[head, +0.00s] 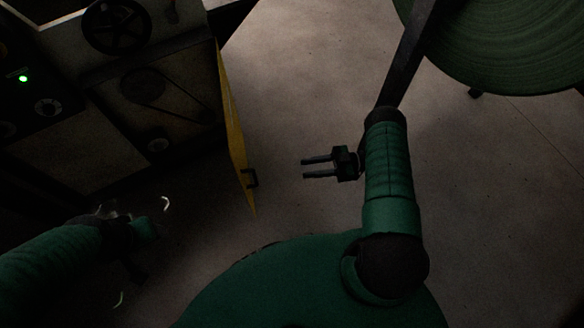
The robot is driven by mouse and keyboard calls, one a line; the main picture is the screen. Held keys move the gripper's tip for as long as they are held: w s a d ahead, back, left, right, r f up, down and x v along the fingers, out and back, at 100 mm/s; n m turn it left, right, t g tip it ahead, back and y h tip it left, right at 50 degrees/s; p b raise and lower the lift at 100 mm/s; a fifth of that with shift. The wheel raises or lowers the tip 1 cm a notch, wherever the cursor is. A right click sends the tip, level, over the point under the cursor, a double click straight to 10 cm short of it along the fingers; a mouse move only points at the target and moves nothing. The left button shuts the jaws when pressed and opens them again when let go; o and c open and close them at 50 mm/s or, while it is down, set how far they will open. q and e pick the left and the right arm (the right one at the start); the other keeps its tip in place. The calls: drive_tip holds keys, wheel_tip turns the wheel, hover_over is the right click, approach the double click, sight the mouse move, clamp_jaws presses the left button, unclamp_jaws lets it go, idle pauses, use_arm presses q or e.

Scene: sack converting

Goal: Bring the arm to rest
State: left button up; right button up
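My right arm (388,170), in a green sleeve, is on the right side of the head view. Its gripper (304,168) points left over bare floor, with its two thin fingers parallel and apart, and nothing between them. My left arm (50,262) comes in from the lower left. Its far end is dark and its fingers cannot be made out, so I cannot tell whether that gripper is open or shut.
A dark machine (100,165) with wheels and a green light fills the upper left. A yellow panel (233,130) with a black handle stands out from it. A large green roll (510,45) is at the upper right. The grey floor (300,100) between is clear.

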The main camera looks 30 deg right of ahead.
drive_tip(key=shift+s+d, duration=0.15)
drive_tip(key=shift+d, duration=0.15)
